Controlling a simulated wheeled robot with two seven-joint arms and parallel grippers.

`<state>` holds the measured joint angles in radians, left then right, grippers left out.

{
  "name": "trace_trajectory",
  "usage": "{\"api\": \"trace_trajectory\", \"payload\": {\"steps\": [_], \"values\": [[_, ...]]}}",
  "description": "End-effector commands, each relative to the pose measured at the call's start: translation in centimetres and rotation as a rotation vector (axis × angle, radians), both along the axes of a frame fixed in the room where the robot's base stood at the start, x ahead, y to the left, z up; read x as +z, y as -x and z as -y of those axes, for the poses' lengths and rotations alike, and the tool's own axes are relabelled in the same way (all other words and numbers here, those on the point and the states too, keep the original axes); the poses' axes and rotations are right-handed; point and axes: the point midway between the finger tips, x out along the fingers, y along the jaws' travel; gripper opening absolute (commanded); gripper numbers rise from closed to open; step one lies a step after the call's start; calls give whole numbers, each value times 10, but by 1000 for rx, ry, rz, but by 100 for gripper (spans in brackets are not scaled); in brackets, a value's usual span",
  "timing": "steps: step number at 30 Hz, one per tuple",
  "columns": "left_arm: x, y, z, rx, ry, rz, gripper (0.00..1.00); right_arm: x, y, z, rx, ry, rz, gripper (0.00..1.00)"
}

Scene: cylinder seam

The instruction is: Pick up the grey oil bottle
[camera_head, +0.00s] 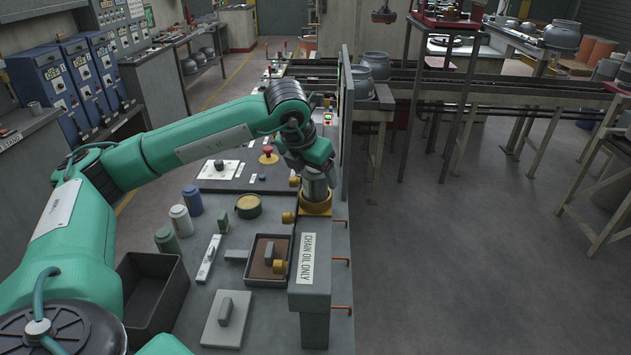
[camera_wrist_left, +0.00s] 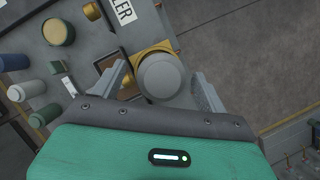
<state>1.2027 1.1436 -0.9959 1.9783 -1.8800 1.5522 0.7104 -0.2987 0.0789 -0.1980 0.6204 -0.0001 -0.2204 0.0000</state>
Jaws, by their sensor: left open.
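A grey cylinder with a round top, which looks like the grey oil bottle (camera_head: 317,187), stands upright in a yellow ring (camera_head: 315,207) on the grey post labelled "CHAIN OIL ONLY". In the left wrist view the grey round top (camera_wrist_left: 165,76) lies between the two fingers of my left gripper (camera_wrist_left: 158,73). The fingers are open, with a visible gap on each side. In the head view my left gripper (camera_head: 316,178) points down over the cylinder, and its wrist hides the upper part. My right gripper is not in view.
Blue (camera_head: 192,200), pale grey-white (camera_head: 181,221) and green (camera_head: 166,240) containers stand at the bench's left, near a round yellow-green tin (camera_head: 248,206). A dark empty bin (camera_head: 150,290) is front left. A shallow tray (camera_head: 268,282) lies beside the post. Open floor is right.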

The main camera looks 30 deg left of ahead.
Motion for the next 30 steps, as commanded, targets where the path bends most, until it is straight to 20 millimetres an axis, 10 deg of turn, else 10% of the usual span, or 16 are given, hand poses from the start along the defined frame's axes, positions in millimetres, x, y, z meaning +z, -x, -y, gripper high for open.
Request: {"api": "trace_trajectory", "payload": {"steps": [15, 23, 30], "values": [[-30, -13, 2, 1, 0, 0, 75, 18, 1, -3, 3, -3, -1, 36], [-30, -12, 2, 1, 0, 0, 26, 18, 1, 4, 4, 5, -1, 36], [-29, -13, 2, 1, 0, 0, 24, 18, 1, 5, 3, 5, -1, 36]]}}
